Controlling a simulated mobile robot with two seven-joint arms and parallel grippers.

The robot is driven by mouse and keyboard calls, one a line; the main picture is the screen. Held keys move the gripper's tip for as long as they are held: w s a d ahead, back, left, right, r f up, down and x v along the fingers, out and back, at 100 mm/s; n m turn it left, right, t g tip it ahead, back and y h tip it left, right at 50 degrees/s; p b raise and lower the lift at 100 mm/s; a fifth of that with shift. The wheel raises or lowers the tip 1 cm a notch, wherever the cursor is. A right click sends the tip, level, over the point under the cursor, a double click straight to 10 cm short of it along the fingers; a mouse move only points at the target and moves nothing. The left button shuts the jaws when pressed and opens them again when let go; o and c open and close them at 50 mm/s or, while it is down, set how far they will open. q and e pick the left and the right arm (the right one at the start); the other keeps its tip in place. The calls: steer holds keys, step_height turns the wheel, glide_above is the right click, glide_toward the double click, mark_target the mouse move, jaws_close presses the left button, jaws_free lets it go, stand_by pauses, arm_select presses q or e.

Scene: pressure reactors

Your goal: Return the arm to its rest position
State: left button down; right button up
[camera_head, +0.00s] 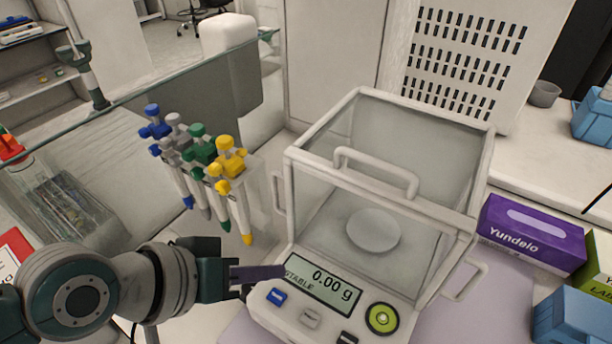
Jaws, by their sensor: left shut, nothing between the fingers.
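My left arm comes in from the lower left. Its gripper (278,273) is shut and empty, with the fingers pointing right, at the left edge of the balance's display. I cannot tell whether the fingertips touch the balance. The balance (296,320) has a clear glass draft shield with a white frame and a handle on top. A round pan (373,231) inside is bare. The display (323,284) reads 0.00 g. My right gripper is not in view.
Several pipettes (205,165) with blue, grey, green and yellow tops hang on a stand just behind my left gripper. A purple box (528,238) stands right of the balance, with blue containers (575,318) nearby. A glass panel (120,122) runs behind the arm at the left.

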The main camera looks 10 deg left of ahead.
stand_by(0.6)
arm_select(q)
steer(key=s+d+r+m+g, duration=0.2)
steer(key=s+r+m, duration=0.1)
steer(key=s, duration=0.3)
steer(key=s+a+r+g+y, duration=0.2)
steer(key=s+a+r+y, duration=0.3)
steer(key=s+a+r, duration=0.35)
step_height(320, 180, up, 26)
steer(key=a+p, duration=0.1)
steer(key=p, duration=2.7)
steer(key=shift+s, duration=0.35)
